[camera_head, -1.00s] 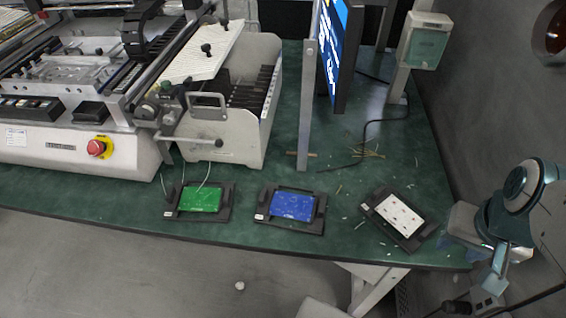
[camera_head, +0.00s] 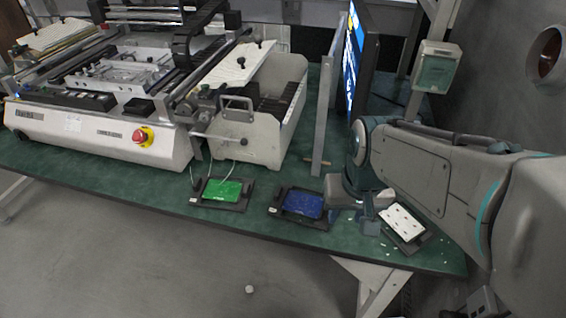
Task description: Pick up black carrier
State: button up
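Three black carriers lie flat in a row on the green table (camera_head: 120,190). The left carrier (camera_head: 213,206) holds a green board (camera_head: 222,190). The middle carrier (camera_head: 284,216) holds a blue board (camera_head: 303,205). The right carrier (camera_head: 420,242) sits at an angle and holds a white board (camera_head: 402,222) with dark spots. My gripper (camera_head: 364,212) hangs low between the middle and right carriers, overlapping the right ends of the blue board's carrier and the left edge of the white one's in view. Its fingers are too small and turned to tell whether they are open; I see no carrier lifted.
A large white machine (camera_head: 95,130) with a red stop button (camera_head: 142,136) fills the back left. A metal post (camera_head: 322,120) and a monitor (camera_head: 357,60) rise behind the carriers. The table's front edge is close to them.

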jog(key=w+r+m+g+p, duration=0.2)
jog(key=w+m+p, duration=0.3)
jog(key=w, duration=0.6)
jog(key=n, duration=0.1)
send_near(321, 223)
jog(key=w, duration=0.1)
jog(key=w+d+f+p, duration=0.1)
jog(key=shift+w+d, duration=0.25)
jog(key=f, duration=0.3)
jog(key=d+f, duration=0.1)
jog(key=shift+w+f, duration=0.15)
jog(key=shift+w, duration=0.1)
jog(key=shift+a+f, duration=0.1)
jog(key=shift+f, duration=0.5)
jog(key=shift+c, duration=0.4)
grip_shut()
